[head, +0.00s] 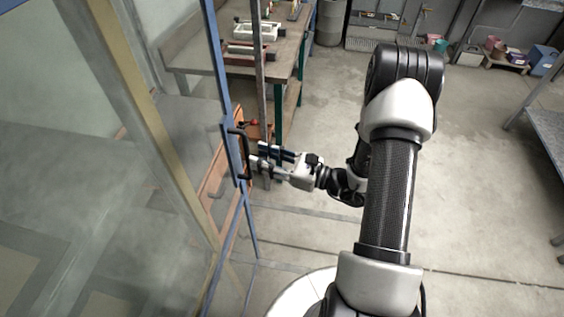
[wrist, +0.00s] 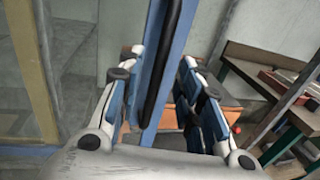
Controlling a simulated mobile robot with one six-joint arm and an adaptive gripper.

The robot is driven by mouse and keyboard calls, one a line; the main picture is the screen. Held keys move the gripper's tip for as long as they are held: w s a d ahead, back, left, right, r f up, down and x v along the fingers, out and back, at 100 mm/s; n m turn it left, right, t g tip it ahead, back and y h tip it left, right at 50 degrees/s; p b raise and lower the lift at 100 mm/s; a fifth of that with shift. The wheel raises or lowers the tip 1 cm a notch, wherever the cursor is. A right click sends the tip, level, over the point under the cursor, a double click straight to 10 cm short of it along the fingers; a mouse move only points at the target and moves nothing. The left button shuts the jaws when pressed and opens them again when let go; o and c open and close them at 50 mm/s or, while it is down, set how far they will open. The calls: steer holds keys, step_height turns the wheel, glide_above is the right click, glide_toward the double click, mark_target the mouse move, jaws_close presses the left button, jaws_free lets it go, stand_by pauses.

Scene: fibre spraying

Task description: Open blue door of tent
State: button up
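The blue door (head: 220,75) of the tent stands at the left of the head view as a slim blue frame with clear panels. A black bar handle (head: 243,150) sits on its blue edge. My gripper (head: 262,158) is level with the handle, with its fingers pointing left at it. In the wrist view, the fingers of my gripper (wrist: 163,95) are apart, one on each side of the black handle (wrist: 160,75) and the blue door upright (wrist: 176,60). I see a gap on the right side; whether a finger touches the handle cannot be told.
A tan tent post (head: 150,110) stands left of the door. A workbench (head: 205,48) with clamps and tools stands behind it. A grey metal table (head: 550,130) is at the far right. The concrete floor around my arm is clear.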

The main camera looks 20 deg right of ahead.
steer(key=v, duration=0.6)
steer(key=shift+s+d, duration=0.25)
steer(key=shift+s, duration=0.05)
steer(key=s+a+r+n+g, duration=1.05)
steer(key=a+n+g, duration=0.25)
steer(key=a+n, duration=0.15)
steer(key=s+d+r+n+t+h, duration=0.4)
steer(key=s+d+r+n+h, duration=0.2)
steer(key=n+h, duration=0.6)
steer(key=shift+s+d+r+n+t, duration=0.15)
steer(key=shift+s+r+n+t, duration=0.25)
steer(key=shift+s+r, duration=0.55)
